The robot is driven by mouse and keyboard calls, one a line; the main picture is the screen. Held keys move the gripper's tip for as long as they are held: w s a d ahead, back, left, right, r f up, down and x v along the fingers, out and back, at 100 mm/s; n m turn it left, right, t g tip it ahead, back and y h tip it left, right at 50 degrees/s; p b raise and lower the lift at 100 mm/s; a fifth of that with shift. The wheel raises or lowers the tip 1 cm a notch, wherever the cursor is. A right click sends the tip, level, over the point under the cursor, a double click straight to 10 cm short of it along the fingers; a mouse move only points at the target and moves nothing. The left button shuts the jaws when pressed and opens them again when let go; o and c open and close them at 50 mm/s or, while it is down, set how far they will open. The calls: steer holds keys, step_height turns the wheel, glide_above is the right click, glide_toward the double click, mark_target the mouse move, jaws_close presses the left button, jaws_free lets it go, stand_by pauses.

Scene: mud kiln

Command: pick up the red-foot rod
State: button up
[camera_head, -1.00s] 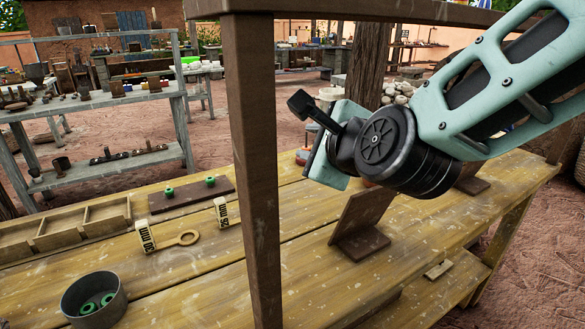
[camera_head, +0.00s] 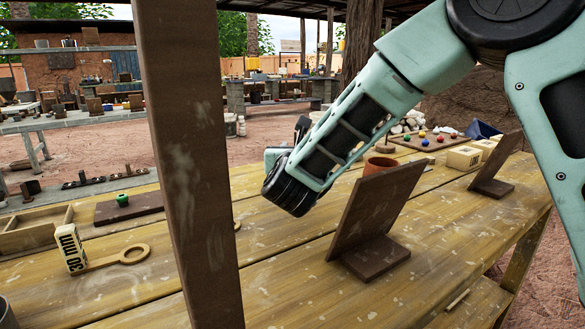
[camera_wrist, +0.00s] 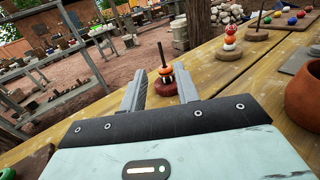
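In the wrist view, a rod (camera_wrist: 162,54) stands upright just beyond my fingertips, with orange and pale pieces low on it. A dark red round foot (camera_wrist: 185,98) shows below it, partly hidden by my right finger. My gripper (camera_wrist: 160,72) is open, its two fingers apart with nothing held between them. In the head view, my gripper is low over the table and mostly hidden behind my wrist. I cannot make out the red-foot rod there.
A brown post (camera_head: 185,150) crosses the head view left of my arm. An upright brown board (camera_head: 375,215) stands on the yellow wooden table (camera_head: 300,275). A clay pot (camera_wrist: 304,92) is right of my gripper. Another rod stack (camera_wrist: 230,42) stands farther back.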

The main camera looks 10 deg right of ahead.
mark_target(295, 135)
steer(key=x, duration=1.4)
steer(key=shift+s+r, duration=0.1)
jaws_close()
